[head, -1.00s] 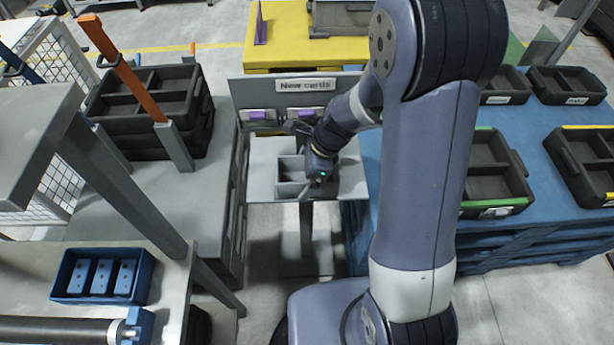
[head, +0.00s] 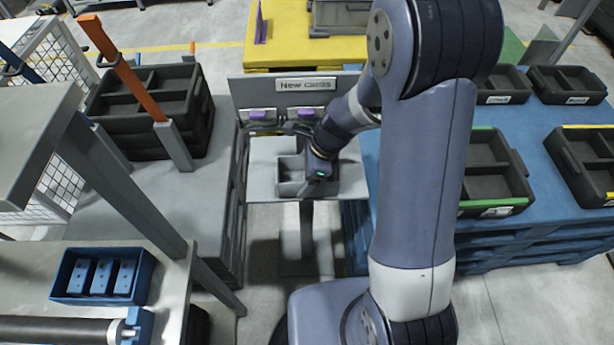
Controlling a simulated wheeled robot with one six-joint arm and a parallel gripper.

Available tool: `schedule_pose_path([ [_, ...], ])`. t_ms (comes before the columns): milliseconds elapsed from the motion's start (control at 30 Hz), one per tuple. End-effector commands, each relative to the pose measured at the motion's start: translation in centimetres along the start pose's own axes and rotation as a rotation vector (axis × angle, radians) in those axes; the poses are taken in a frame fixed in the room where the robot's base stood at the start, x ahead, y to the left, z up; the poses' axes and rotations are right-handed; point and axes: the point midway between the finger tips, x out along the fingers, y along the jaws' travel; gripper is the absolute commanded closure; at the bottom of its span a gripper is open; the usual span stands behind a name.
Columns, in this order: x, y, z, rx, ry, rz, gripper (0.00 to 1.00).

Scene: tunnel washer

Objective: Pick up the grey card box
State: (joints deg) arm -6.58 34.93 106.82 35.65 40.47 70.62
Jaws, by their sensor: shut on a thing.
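The grey card box (head: 291,174) is a small open tray with a divider. It is at the grey shelf (head: 262,183) under the "New cards" sign (head: 306,85); I cannot tell whether it rests on the shelf or is just above it. My gripper (head: 314,184) is over the box's right side and is shut on it. The fingertips are small and partly hidden by the wrist, and the wrist and arm cover the right part of the box.
Purple card holders (head: 258,115) sit on the panel behind the shelf. Black crates (head: 150,105) are stacked at left. Black trays (head: 493,170) stand on a blue table (head: 540,130) at right. A blue bin (head: 104,276) lies on the bench at lower left.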

Motion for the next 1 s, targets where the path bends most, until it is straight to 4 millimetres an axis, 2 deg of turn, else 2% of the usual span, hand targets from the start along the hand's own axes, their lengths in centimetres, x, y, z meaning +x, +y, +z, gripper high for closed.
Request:
schedule_pose_path([
  [367, -0.2, 0.0, 0.0, 0.0, 0.0, -0.001, 0.52],
  [1000, -1.8, -0.1, -0.3, -0.003, 0.0, 0.0, 0.52],
])
